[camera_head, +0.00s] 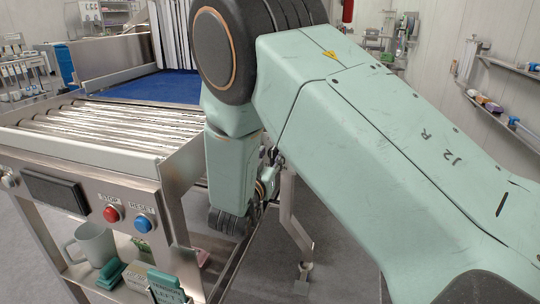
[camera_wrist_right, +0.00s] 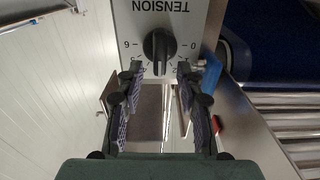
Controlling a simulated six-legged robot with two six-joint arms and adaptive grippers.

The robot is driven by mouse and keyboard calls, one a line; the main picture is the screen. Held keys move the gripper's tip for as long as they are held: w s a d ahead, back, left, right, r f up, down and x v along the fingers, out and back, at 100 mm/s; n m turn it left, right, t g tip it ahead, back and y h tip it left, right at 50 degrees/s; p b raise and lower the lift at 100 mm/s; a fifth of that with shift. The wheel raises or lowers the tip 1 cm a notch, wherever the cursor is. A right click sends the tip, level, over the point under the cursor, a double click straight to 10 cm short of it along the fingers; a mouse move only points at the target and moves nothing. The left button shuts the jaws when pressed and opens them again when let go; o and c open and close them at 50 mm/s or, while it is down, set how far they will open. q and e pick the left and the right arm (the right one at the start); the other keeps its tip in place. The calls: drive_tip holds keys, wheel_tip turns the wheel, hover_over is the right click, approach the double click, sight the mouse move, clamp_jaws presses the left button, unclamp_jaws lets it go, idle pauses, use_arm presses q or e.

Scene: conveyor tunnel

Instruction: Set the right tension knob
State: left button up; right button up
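The right tension knob (camera_wrist_right: 159,45) is a black round knob with a raised grip bar. It sits on a grey panel (camera_wrist_right: 198,14) marked TENSION, which appears upside down in the right wrist view, with dial numbers around the knob. My right gripper (camera_wrist_right: 159,78) is open. Its two fingers stand apart on either side below the knob, with nothing between them, and I see no contact. In the head view my right arm hides the knob, and the gripper is largely behind the arm. My left gripper is not in view.
A roller conveyor (camera_head: 80,125) with a blue belt (camera_head: 150,87) stands at the left. Its front has a red STOP button (camera_head: 111,214) and a blue RESET button (camera_head: 143,223). A mug (camera_head: 95,244) stands on the shelf below. Wall shelves (camera_head: 505,70) are at the right.

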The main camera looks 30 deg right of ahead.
drive_tip(key=shift+w+d+f, duration=0.35)
drive_tip(key=shift+d+f, duration=0.05)
drive_tip(key=shift+d, duration=0.05)
drive_tip(key=shift+c, duration=0.7)
drive_tip(key=shift+d+f, duration=0.1)
drive_tip(key=shift+c, duration=0.9)
drive_tip(key=shift+s+a+r, duration=0.25)
drive_tip(key=shift+a+r, duration=0.15)
drive_tip(key=shift+a, duration=0.05)
drive_tip(key=c, duration=0.4)
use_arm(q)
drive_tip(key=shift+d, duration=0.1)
use_arm(e)
drive_tip(key=shift+d+f, duration=0.1)
clamp_jaws()
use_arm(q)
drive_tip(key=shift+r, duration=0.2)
